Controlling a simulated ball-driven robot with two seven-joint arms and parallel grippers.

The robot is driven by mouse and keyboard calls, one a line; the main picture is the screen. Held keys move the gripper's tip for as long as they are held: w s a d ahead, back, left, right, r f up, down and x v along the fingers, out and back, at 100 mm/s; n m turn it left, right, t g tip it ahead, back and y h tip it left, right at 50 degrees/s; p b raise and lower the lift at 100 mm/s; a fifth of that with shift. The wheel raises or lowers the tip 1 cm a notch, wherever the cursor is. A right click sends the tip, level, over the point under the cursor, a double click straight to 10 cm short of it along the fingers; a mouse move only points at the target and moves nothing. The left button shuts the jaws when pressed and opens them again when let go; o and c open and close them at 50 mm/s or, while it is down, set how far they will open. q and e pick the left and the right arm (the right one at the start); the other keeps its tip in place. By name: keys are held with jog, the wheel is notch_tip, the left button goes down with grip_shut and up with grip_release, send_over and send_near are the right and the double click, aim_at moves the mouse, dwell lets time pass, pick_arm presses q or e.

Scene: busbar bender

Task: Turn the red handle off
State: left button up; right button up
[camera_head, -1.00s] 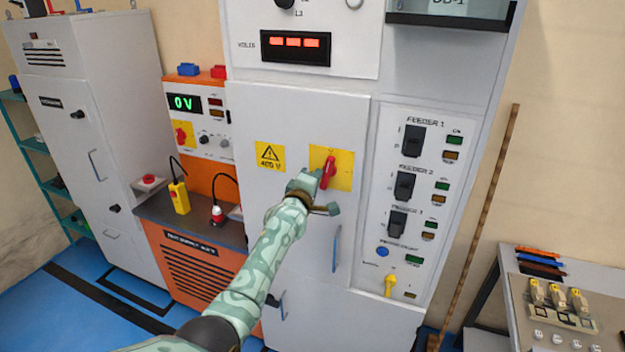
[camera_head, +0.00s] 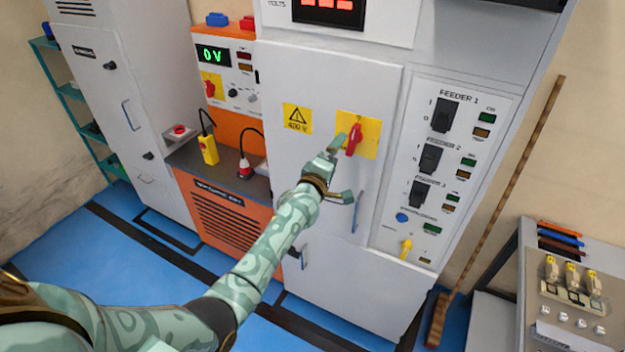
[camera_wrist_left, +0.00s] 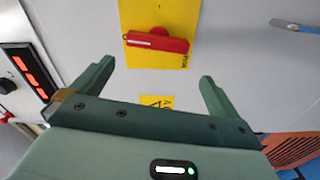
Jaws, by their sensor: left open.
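The red handle (camera_head: 354,138) sits on a yellow plate (camera_head: 372,135) on the grey cabinet door. It stands roughly upright in the head view. In the wrist view the red handle (camera_wrist_left: 157,42) lies across the yellow plate (camera_wrist_left: 158,14), just beyond the fingertips. My left gripper (camera_head: 346,169) is in front of the door, at the lower left of the handle. Its fingers (camera_wrist_left: 158,72) are spread with nothing between them, and the handle looks clear of them. My right gripper is not in view.
A 400 V warning sign (camera_head: 297,118) is left of the handle, and a blue door pull (camera_head: 357,212) is below. Feeder switches (camera_head: 432,158) are on the right panel. An orange test unit (camera_head: 222,208) stands left. A bench (camera_head: 566,262) is at the right.

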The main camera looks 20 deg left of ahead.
pick_arm(q)
jog(key=s+p, duration=0.4)
jog(key=s, duration=0.8)
jog(key=shift+a, duration=0.25)
jog(key=shift+w, duration=0.1)
dwell(0.4)
jog(key=s+b, duration=0.2)
jog(key=s, duration=1.4)
jog(key=shift+s+a, duration=0.2)
jog(key=shift+a, duration=0.05)
